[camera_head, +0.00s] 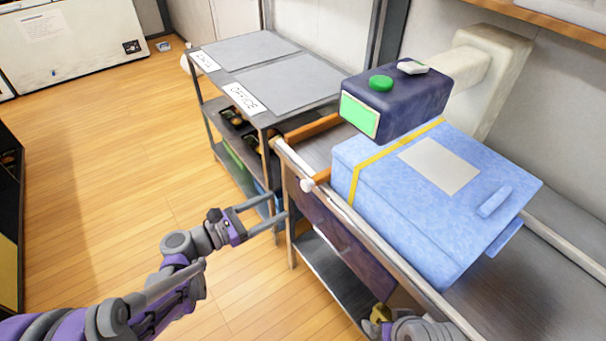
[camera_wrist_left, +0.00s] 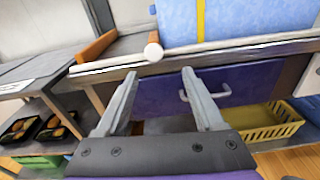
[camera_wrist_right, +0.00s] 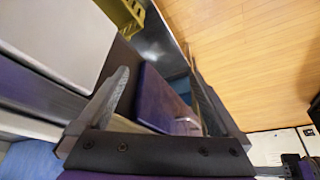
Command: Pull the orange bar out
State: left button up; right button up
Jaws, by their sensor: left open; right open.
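An orange bar (camera_head: 321,176) with a white round knob (camera_head: 307,185) at its near end sticks out over the counter's front edge, beside the blue box (camera_head: 440,215). My left gripper (camera_head: 278,206) is open and empty, in front of and below the knob. My right gripper (camera_wrist_right: 158,60) is open and empty near the purple drawer front.
The purple drawer front (camera_head: 340,240) has a handle (camera_wrist_left: 205,93). A yellow basket (camera_wrist_left: 262,125) sits below the counter. A dark machine head (camera_head: 395,105) with a green screen overhangs the blue box. A labelled grey cart (camera_head: 275,85) stands left. Floor (camera_head: 130,170) at left is clear.

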aim_at(303, 186)
pick_arm(q)
jog(key=shift+n+t, duration=0.3)
jog(key=shift+n, duration=0.2)
jog(key=x, duration=1.1)
jog(key=shift+w+a+r, duration=0.25)
jog(key=shift+w, duration=0.05)
grip_shut()
dwell(0.5)
